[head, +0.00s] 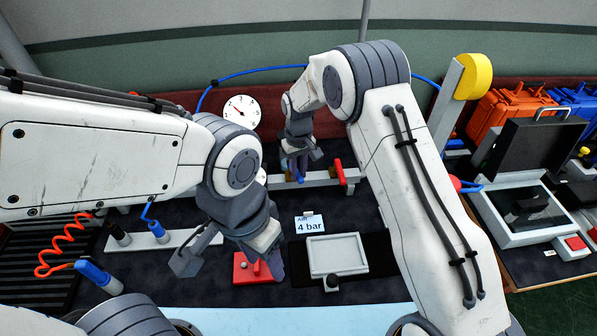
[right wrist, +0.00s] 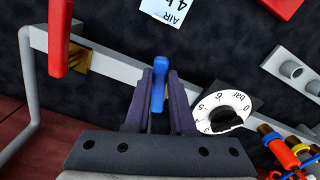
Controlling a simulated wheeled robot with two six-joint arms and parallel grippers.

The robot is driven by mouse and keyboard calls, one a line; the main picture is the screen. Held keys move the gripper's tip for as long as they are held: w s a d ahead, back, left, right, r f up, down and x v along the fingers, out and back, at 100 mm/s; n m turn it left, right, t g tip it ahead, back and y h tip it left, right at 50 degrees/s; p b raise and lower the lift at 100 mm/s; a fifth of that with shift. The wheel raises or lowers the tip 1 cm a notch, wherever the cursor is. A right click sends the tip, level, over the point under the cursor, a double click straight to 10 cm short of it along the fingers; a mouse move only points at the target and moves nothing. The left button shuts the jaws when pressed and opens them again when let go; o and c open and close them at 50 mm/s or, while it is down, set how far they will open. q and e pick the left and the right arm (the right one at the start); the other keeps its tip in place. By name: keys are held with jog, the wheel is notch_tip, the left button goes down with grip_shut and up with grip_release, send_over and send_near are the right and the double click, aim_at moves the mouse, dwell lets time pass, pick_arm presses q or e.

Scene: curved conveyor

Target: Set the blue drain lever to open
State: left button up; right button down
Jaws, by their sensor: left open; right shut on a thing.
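The blue drain lever (head: 301,179) sits on the grey rail at the back of the bench. In the right wrist view the blue lever (right wrist: 159,82) stands between the two dark fingers of my right gripper (right wrist: 161,95), which is shut on it. In the head view my right gripper (head: 298,165) reaches down onto the lever from behind, and the fingers partly hide it. My left gripper (head: 232,263) is open and empty, low over the bench near a red block (head: 248,275). The lever's base is hidden.
A red lever (head: 340,172) stands on the same rail (head: 320,180), just right of the blue one. A white bar dial (right wrist: 225,112) is close beside my right fingers. A "4 bar" card (head: 310,224) and grey tray (head: 338,238) lie in front. A round gauge (head: 242,112) stands behind.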

jog(key=shift+w+d+r+n, duration=0.1)
jog(key=shift+w+d+n, duration=0.2)
jog(key=shift+n, duration=0.7)
pick_arm(q)
jog(key=shift+d, duration=0.3)
pick_arm(e)
jog(key=shift+w+d+n, duration=0.25)
jog(key=shift+n, duration=0.6)
jog(key=shift+w+d+n, duration=0.2)
jog(key=shift+n, duration=0.6)
jog(key=shift+w+d+n, duration=0.25)
jog(key=shift+n, duration=0.6)
jog(key=c, duration=0.8)
grip_release()
jog(key=shift+o, duration=0.2)
pick_arm(q)
jog(key=shift+f+b, duration=0.85)
jog(key=shift+b, duration=0.05)
pick_arm(e)
notch_tip(320, 180, up, 10)
jog(key=shift+r, duration=0.2)
